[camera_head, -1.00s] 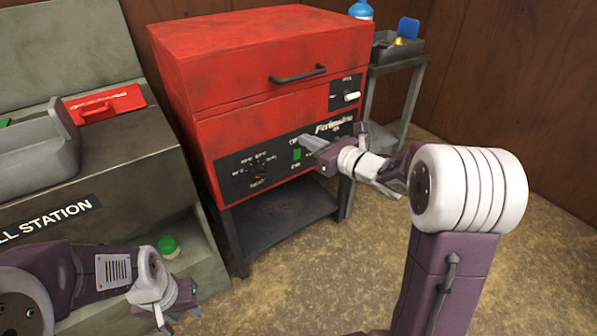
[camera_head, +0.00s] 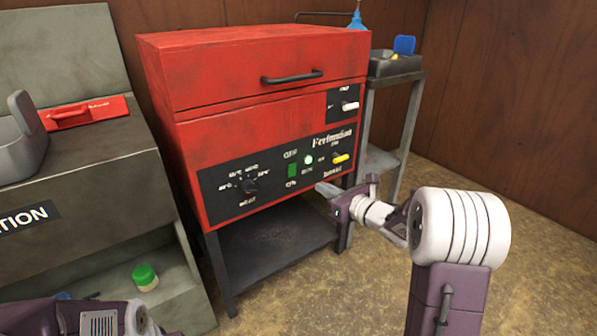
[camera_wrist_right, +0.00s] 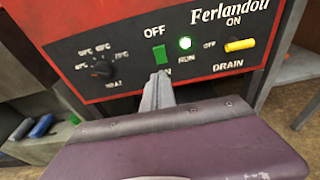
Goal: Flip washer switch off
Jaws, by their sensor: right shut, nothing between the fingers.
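The red washer (camera_head: 250,110) stands on a dark stand, with a black control panel (camera_head: 222,190) on its front. The green washer switch (camera_head: 292,170) sits between an OFF label above and a label below. It also shows in the right wrist view (camera_wrist_right: 159,54), where its upper part looks brighter than its lower edge. A green RUN light (camera_wrist_right: 185,43) beside it is lit. My right gripper (camera_head: 328,190) is shut and empty, low in front of the panel. In the wrist view its tip (camera_wrist_right: 163,80) appears just below the switch; contact cannot be told. My left gripper is out of view.
A dial (camera_head: 247,186) sits left of the switch, a yellow drain switch (camera_head: 341,158) right of it, and a white switch (camera_head: 349,106) above. A grey station with a red plate (camera_head: 87,112) stands left; a side table with a bin (camera_head: 395,66) stands right. Floor in front is clear.

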